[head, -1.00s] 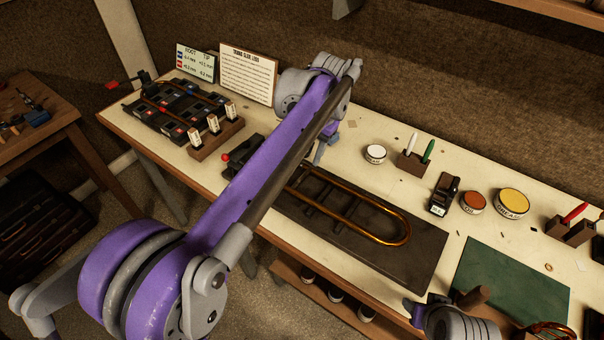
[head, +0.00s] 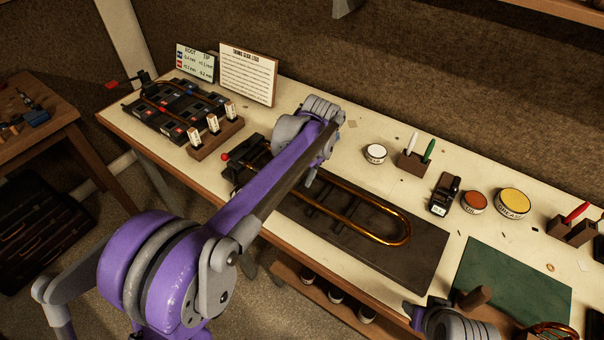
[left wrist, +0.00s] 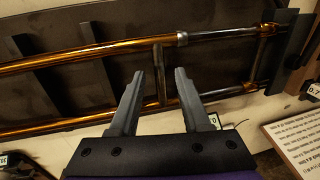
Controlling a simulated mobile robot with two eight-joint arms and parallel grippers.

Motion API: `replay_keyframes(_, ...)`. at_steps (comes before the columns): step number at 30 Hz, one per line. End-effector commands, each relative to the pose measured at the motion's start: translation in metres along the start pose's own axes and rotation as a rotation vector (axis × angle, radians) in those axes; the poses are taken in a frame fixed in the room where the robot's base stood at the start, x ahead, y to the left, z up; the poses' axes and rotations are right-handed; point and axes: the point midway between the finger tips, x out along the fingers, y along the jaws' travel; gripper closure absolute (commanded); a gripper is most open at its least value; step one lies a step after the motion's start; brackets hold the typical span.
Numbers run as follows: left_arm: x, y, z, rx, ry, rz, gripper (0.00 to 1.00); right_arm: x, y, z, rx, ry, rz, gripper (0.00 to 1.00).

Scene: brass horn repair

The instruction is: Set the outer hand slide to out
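The brass hand slide (head: 385,238) lies along a dark mat (head: 420,262) on the bench, its rounded bow at the right end. In the left wrist view its two long tubes (left wrist: 90,52) run across the picture, joined by a cross brace (left wrist: 160,75). My left gripper (head: 309,180) is over the slide's left part in the head view; its fingers are mostly hidden there. In the left wrist view the left gripper (left wrist: 157,82) is open, its fingertips on either side of the brace, apart from it. My right wrist shows at the bottom right; its fingers are unclear.
A dark block (left wrist: 288,45) stands at the slide's end. Left are a rack of parts (head: 180,108), a wooden block with labelled tags (head: 215,138) and a text board (head: 248,75). Tins, a pen holder (head: 413,161) and a green mat (head: 510,283) occupy the right.

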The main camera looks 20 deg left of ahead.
Motion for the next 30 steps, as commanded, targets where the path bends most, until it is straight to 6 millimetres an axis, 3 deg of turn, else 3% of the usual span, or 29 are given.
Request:
replay_keyframes(1,-0.0001,0.0,0.0,0.0,0.0,0.0,0.63,0.0,0.0,0.0,0.0,0.0,0.0,0.5)
replay_keyframes(7,-0.0002,0.0,0.0001,0.0,0.0,0.0,0.99,0.0,0.0,0.0,0.0,0.0,0.0,0.5)
replay_keyframes(8,-0.0002,0.0,0.0001,0.0,0.0,0.0,1.0,0.0,0.0,0.0,0.0,0.0,0.0,0.5)
replay_keyframes(30,-0.0004,-0.0001,0.0002,0.0,0.0,0.0,1.0,0.0,0.0,0.0,0.0,0.0,0.0,0.5)
